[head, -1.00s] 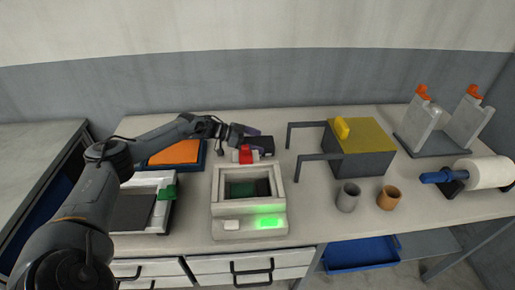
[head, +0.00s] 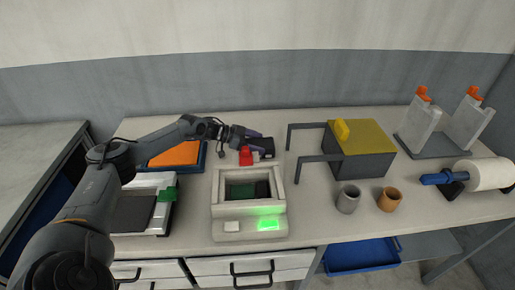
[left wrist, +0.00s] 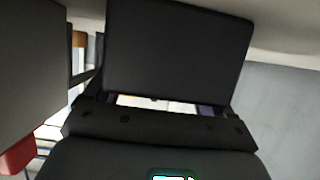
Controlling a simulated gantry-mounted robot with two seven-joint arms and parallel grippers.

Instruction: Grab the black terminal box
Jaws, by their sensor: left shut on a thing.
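The black terminal box (head: 267,149) is near the back middle of the table in the head view, behind the pale grey machine. My left gripper (head: 257,141) reaches it from the left, its purplish fingers at the box. It is shut on the box. In the left wrist view the black box (left wrist: 178,55) fills the upper middle, right in front of the gripper, and hides most of the fingers. I cannot tell whether the box is clear of the table. My right gripper is not in view.
A red block (head: 246,156) stands close beside the box. The pale grey machine (head: 250,228) with a green light is in front. A yellow-topped grey block (head: 362,160) with dark bars is to the right. Two cups, grey (head: 348,199) and orange-brown (head: 389,200), stand before it.

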